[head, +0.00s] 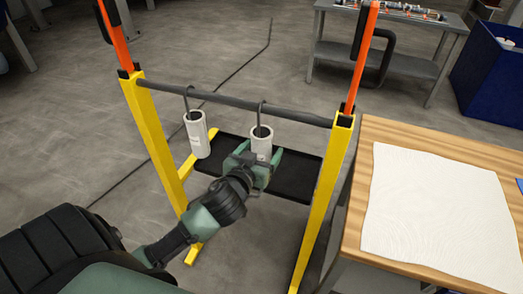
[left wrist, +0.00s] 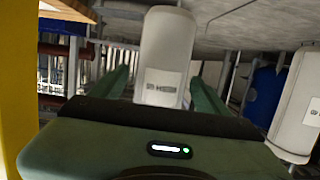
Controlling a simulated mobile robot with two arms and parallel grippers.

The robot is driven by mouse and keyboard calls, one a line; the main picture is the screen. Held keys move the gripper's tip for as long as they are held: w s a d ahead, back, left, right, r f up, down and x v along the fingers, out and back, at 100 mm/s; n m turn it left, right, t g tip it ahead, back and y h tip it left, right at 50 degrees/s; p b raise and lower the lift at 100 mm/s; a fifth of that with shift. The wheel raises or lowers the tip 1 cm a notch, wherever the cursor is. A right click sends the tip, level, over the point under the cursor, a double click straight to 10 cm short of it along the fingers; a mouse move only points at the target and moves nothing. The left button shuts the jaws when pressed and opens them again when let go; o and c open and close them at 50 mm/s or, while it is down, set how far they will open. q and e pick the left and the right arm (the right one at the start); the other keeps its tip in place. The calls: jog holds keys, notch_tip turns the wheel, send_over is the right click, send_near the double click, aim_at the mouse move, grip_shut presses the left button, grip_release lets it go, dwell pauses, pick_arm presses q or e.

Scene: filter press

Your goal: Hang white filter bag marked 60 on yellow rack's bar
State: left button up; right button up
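Two white filter bags hang below the dark bar (head: 235,102) of the yellow rack (head: 152,130), each under a grey hook. The left bag (head: 197,134) hangs clear of my gripper. The right bag (head: 261,143) is between the fingers of my left gripper (head: 257,163). In the left wrist view this bag (left wrist: 166,55) stands between the two green fingers (left wrist: 163,95), with gaps on both sides, so the gripper is open around it. Its label has dark print that I cannot read. Another white bag (left wrist: 298,105) shows at the right there. My right gripper is out of view.
A wooden table (head: 352,205) with a white sheet (head: 435,215) stands right of the rack. A black tray (head: 295,175) lies low behind the rack's posts. Orange uprights (head: 362,55) rise from the posts. A grey bench (head: 390,60) and a blue bin (head: 490,75) stand behind.

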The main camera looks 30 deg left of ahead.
pick_arm(q)
jog(key=shift+s+d, duration=0.15)
jog(key=shift+s, duration=0.35)
jog(key=b+v, duration=0.1)
jog(key=v, duration=0.6)
jog(key=s+f+m+g+h, duration=0.1)
jog(key=s+f+g, duration=0.2)
jog(key=f, duration=1)
jog(key=s+d+f+m+g, duration=0.1)
jog(key=s+f+g, duration=0.1)
jog(key=f, duration=1.1)
jog(key=s+f+m+g+h, duration=0.1)
jog(key=s+f+g, duration=0.2)
jog(key=f, duration=1)
jog(key=s+d+f+g, duration=0.2)
jog(key=s+f, duration=0.4)
jog(key=s, duration=0.3)
jog(key=s+d+f+m+g+h, duration=0.1)
jog(key=s+d+f+g, duration=0.1)
jog(key=s+f, duration=0.5)
jog(key=s+d+f+m+g, duration=0.1)
jog(key=s+f, duration=0.5)
jog(key=s, duration=0.6)
jog(key=shift+s+d+f+g+h, duration=0.3)
jog(key=shift+d+g, duration=0.1)
jog(key=shift+d, duration=0.1)
